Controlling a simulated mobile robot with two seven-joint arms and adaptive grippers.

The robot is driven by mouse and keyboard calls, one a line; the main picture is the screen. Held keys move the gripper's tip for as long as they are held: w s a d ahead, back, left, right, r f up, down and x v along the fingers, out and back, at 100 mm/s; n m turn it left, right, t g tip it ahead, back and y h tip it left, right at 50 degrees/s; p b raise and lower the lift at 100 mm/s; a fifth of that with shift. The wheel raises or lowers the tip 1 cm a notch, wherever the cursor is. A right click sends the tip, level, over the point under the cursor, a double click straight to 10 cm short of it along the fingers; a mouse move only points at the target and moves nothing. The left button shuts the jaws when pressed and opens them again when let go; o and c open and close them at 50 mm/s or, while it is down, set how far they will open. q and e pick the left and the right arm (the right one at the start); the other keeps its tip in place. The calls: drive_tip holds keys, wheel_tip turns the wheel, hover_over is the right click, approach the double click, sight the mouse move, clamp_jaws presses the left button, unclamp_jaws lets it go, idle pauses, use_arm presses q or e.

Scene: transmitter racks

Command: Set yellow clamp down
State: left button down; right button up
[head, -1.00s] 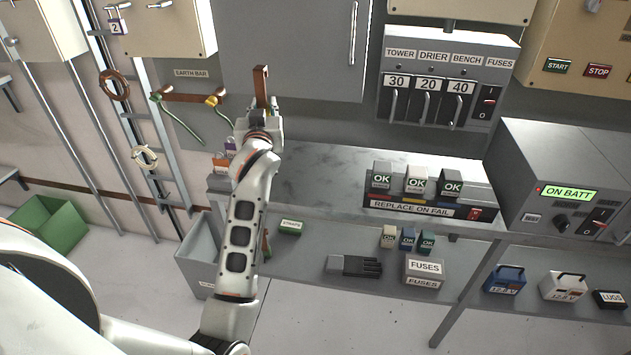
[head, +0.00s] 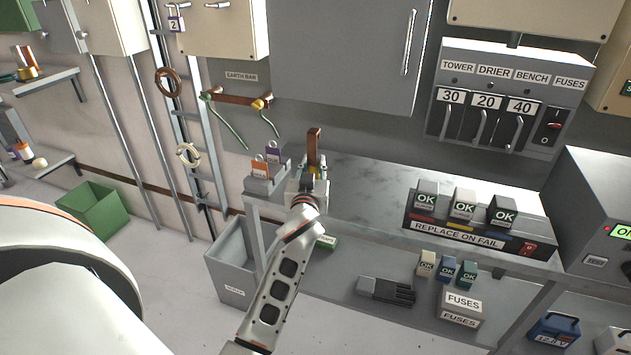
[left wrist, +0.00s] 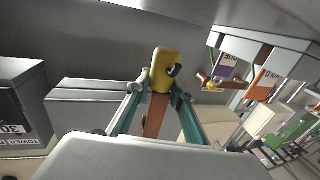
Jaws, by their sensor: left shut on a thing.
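My left gripper (head: 312,180) is over the left end of the grey bench top (head: 365,190). It is shut on the yellow clamp (left wrist: 166,66), a yellow block with a dark knob on its side. A copper-brown strip (head: 314,145) stands upright at the jaws in the head view, and it also shows between the fingers in the left wrist view (left wrist: 155,114). The yellow part is mostly hidden in the head view. I cannot tell whether the clamp touches the bench. My right gripper is not in view.
A grey holder (head: 262,184) with orange and purple tags is just left of the gripper. The earth bar (head: 240,97) with its green cables is on the wall behind. A fuse tester (head: 470,236) stands on the bench to the right; bench top between is clear.

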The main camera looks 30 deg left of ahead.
use_arm(q)
drive_tip(key=shift+f, duration=0.25)
wheel_tip(320, 180, down, 4)
drive_tip(key=shift+r+b, duration=0.15)
drive_tip(key=shift+b, duration=0.65)
drive_tip(key=shift+f, duration=0.25)
drive_tip(key=shift+r, duration=0.2)
drive_tip(key=shift+f, duration=0.3)
drive_tip(key=c, duration=1.8)
unclamp_jaws()
drive_tip(key=shift+r, duration=0.15)
